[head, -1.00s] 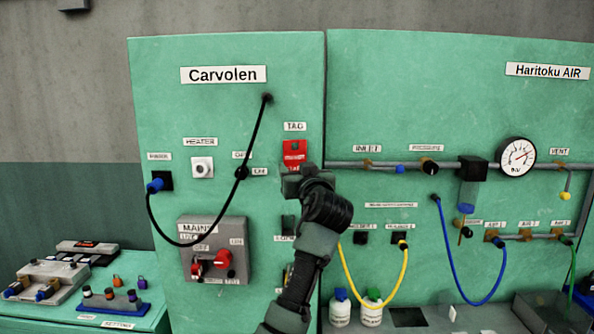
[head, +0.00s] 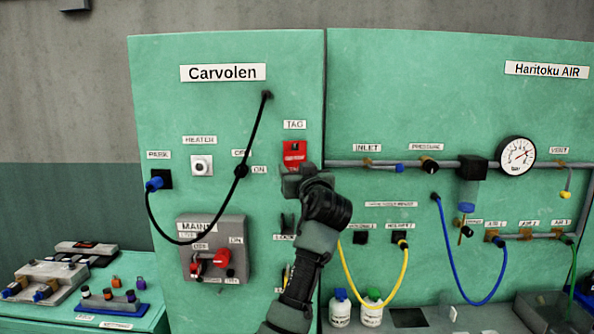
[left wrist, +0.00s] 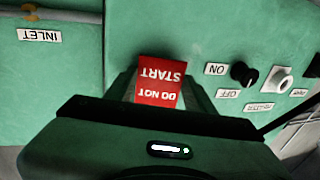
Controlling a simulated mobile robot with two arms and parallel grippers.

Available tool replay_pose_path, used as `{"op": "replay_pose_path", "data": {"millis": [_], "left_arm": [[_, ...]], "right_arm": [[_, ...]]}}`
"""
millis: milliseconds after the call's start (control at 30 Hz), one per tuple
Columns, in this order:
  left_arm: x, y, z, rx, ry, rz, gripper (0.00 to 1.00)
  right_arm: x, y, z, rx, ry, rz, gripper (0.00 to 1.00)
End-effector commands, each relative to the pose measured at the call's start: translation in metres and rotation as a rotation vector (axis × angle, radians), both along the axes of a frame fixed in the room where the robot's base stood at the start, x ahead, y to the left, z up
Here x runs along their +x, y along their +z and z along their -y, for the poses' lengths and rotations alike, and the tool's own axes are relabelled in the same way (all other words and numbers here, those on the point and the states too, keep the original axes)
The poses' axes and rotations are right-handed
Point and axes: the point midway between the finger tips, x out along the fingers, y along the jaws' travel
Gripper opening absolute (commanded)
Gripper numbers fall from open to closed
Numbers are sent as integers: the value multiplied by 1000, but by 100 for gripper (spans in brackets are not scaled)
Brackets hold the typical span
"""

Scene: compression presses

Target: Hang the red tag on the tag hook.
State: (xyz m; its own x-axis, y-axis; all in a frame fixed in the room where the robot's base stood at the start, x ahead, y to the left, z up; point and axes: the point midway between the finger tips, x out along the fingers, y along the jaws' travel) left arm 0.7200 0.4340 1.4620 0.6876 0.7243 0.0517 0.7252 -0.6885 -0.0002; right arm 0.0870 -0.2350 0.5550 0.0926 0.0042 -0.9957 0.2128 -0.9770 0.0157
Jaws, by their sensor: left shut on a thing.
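The red tag (head: 294,152) is in front of the green Carvolen panel, just under the "TAG" label (head: 294,125). In the left wrist view the red tag (left wrist: 160,80) reads "DO NOT START", upside down in that picture. My left gripper (head: 298,172) is shut on the tag's lower part, and its fingers show on both sides of the tag in the left wrist view (left wrist: 160,97). The tag hook is hidden behind the tag, so I cannot tell whether the tag is on it. My right gripper is not in view.
The mains switch box (head: 214,249) and a black cable (head: 252,135) are left of my arm. The Haritoku AIR panel, with its gauge (head: 516,155) and a yellow hose (head: 370,303), is to the right. Padlocks stand on the side table (head: 115,260).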

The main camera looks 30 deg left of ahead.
Motion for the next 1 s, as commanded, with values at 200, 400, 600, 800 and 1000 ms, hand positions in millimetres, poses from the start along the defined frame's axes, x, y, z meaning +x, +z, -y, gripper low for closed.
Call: {"op": "replay_pose_path", "data": {"millis": [200, 400, 600, 800, 1000], "left_arm": [[0, 1, 0, 1, -2, 2, 79], [1, 1, 1, 1, -3, 2, 79], [1, 1, 1, 1, -4, 2, 79], [1, 0, 1, 0, -5, 1, 79], [-8, -3, 11, -1, -4, 4, 79]], "right_arm": [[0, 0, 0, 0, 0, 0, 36], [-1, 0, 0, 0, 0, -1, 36], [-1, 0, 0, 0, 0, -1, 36], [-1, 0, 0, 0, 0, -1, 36], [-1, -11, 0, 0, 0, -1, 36]]}}
